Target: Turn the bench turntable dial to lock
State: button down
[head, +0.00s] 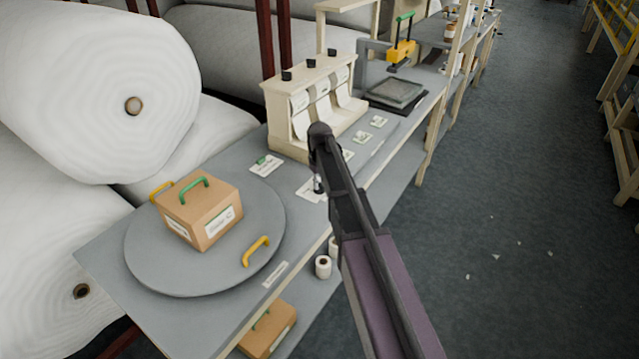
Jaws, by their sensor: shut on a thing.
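The grey round turntable (140,255) lies on the bench at the left. A yellow handle (256,250) stands at its front right, and another yellow handle (160,189) shows behind the box at its back left. A cardboard box (205,215) with a green handle and a white label sits on the turntable. My gripper (318,185) is small in view at the end of my arm, over the bench right of the turntable and apart from it. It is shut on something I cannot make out. I see no clearly marked dial or lock sign; my arm hides part of the bench.
A cream dispenser (290,115) with dark knobs stands behind my arm. Cards (266,165) lie on the bench (100,245). A yellow-headed press (402,52) stands farther back. Large white rolls (90,80) crowd the left. The floor (530,200) at right is mostly clear.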

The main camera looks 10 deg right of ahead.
aim_at(320, 184)
jog(key=shift+m, duration=1.5)
jog(key=c, duration=0.7)
grip_release()
jog(key=shift+o, duration=0.2)
jog(key=shift+n, duration=0.3)
jog(key=n, duration=0.6)
notch_tip(320, 184, up, 14)
jog(key=p, duration=1.4)
jog(key=s+f+m+b, duration=0.3)
jog(key=s+f+b, duration=0.1)
jog(key=s, duration=0.9)
jog(key=s+f+m+b, duration=0.4)
jog(key=s, duration=0.9)
jog(key=shift+s+f+m+b, duration=0.15)
jog(key=shift+f+m+b, duration=0.15)
jog(key=shift+f+b, duration=0.1)
